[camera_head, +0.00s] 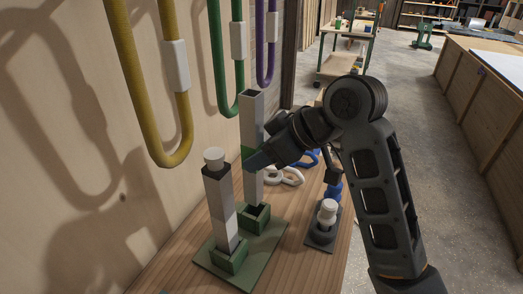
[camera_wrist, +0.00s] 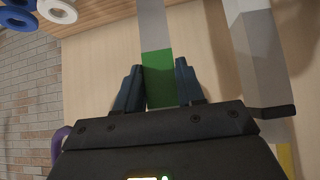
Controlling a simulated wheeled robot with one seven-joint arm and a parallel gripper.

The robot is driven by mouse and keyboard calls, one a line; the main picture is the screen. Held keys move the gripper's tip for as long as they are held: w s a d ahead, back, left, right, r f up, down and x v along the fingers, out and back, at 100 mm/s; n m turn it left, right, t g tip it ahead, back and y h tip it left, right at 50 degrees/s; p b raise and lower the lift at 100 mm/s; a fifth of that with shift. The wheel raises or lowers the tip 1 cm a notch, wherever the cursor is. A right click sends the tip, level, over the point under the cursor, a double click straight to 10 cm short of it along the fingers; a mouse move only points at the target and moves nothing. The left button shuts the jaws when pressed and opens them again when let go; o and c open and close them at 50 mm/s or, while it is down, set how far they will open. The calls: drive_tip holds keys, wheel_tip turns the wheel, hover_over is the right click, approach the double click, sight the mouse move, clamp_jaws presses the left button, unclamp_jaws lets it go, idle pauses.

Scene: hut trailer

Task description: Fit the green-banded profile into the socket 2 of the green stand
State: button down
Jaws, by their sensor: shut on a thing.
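The green-banded profile (camera_head: 252,130) is a tall, hollow grey square tube, upright in the head view. My gripper (camera_head: 256,162) is shut on it at the green band, which also shows between the fingers in the wrist view (camera_wrist: 158,80). The green stand (camera_head: 263,246) has two green socket blocks on its plate. The profile's lower end is at the far socket (camera_head: 256,217); I cannot tell how deep it sits. The near socket (camera_head: 230,260) holds another grey profile (camera_head: 222,210) with a white cap. No socket numbers are readable.
Yellow (camera_head: 127,70), green (camera_head: 217,60) and purple (camera_head: 265,77) hanging loops are on the wall close to the profiles. A dark base with a white-capped piece (camera_head: 327,212) stands right of the stand. White and blue rings (camera_head: 284,176) lie behind it.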

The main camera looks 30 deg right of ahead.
sight(260, 188)
drive_tip(key=shift+f+b, duration=0.35)
drive_tip(key=shift+f, duration=0.55)
drive_tip(key=shift+p, duration=0.8)
idle(1.0)
drive_tip(key=shift+f+b, duration=1.9)
drive_tip(key=shift+f, duration=1.45)
drive_tip(key=c, duration=0.6)
unclamp_jaws()
drive_tip(key=shift+s, duration=0.1)
drive_tip(key=v, duration=0.7)
drive_tip(key=shift+r, duration=0.3)
drive_tip(key=shift+s+d, duration=0.1)
drive_tip(key=shift+d, duration=0.05)
